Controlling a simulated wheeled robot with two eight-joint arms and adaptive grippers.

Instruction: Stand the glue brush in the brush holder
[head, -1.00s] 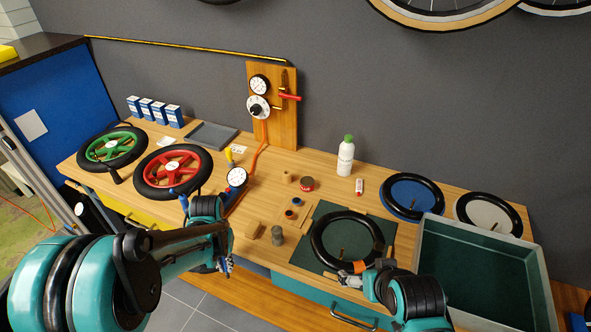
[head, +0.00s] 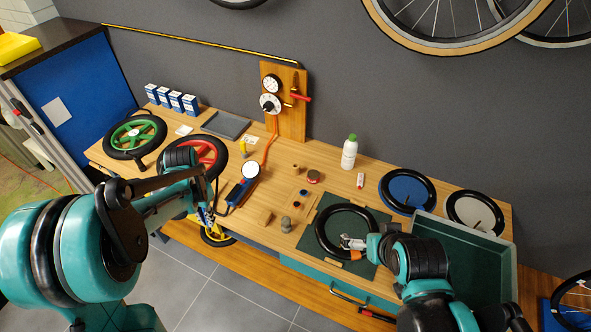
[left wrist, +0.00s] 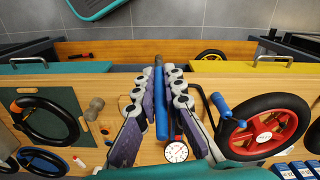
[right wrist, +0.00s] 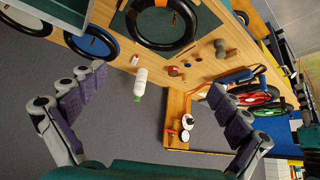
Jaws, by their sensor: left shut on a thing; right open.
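My left gripper (head: 208,216) hangs off the bench's front edge, left of the mat. A small wooden block (head: 265,216) and a tan wooden cup (head: 295,169) stand on the bench, to the right of the gripper; I cannot tell which is the brush holder. My right gripper (head: 352,243) is over the near side of the black tyre; its fingers are wide apart and empty in the right wrist view (right wrist: 157,80).
A blue inflator with gauge (head: 251,170) lies near the left gripper. The black tyre (head: 320,228) lies on a green mat. A white bottle (head: 349,154) stands behind, and a green tray (head: 465,265) is at right.

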